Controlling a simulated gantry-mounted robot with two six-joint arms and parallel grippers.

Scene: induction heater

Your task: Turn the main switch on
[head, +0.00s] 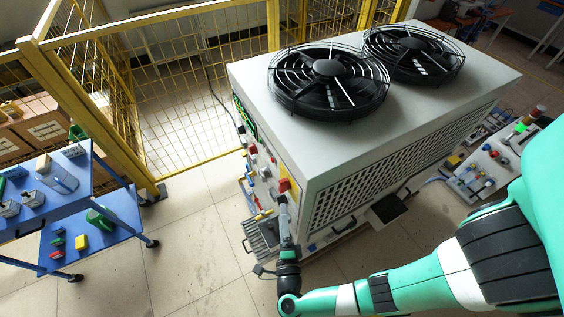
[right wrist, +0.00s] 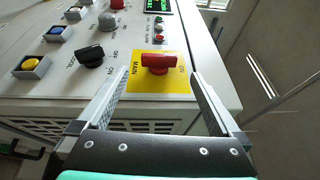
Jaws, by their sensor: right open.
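The main switch is a red rotary knob on a yellow plate. In the right wrist view the red knob (right wrist: 160,63) lies crosswise, with the word MAIN beside it on the yellow plate (right wrist: 172,83). In the head view the red knob (head: 284,185) is on the near end of the heater's panel side. My right gripper (right wrist: 158,92) is open, its two fingers on either side of the yellow plate, with the knob between and just ahead of the tips. No contact with the knob shows. In the head view my right gripper (head: 284,207) is right at the knob. My left gripper is not in view.
The heater cabinet (head: 300,130) carries two black fans on top. A black knob (right wrist: 90,56) and several coloured buttons sit left of the switch. A blue cart (head: 100,215) and a yellow fence (head: 200,85) stand to the left; open floor lies between.

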